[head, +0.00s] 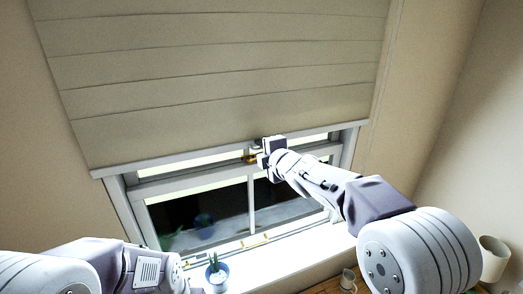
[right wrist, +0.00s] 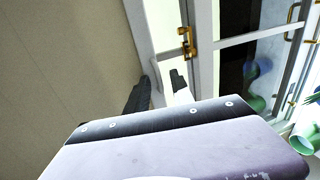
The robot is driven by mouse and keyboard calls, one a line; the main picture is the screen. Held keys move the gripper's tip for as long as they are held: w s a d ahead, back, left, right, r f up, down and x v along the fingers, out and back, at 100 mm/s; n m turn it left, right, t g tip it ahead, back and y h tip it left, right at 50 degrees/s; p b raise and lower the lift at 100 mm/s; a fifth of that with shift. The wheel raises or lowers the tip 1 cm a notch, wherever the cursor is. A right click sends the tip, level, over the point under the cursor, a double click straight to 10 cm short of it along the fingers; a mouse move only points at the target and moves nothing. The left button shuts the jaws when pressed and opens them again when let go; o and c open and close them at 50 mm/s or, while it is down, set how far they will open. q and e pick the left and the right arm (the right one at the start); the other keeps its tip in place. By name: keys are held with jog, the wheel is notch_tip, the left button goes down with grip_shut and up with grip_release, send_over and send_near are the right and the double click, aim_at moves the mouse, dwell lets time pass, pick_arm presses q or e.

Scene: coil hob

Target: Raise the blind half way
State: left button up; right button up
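The beige blind (head: 215,75) hangs in flat folds over the upper part of the window, with its pale bottom bar (head: 150,163) across the panes. Window shows below the bar. My right gripper (head: 258,152) is at the bar, right of its middle, and hides part of it. In the right wrist view, its two dark fingers (right wrist: 160,88) stand a small gap apart near the blind's edge, with a pale strip between them. Whether they press on the bar is unclear. The blind's cloth (right wrist: 75,60) fills the left of that view. My left gripper is out of sight; only its arm shows.
The window frame (head: 250,205) has a brass latch, seen in the right wrist view (right wrist: 187,42). A potted plant (head: 216,273) stands on the sill (head: 262,268). A glass (head: 347,280) and a pale cup (head: 493,258) are at lower right.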

jog(key=v, duration=0.9)
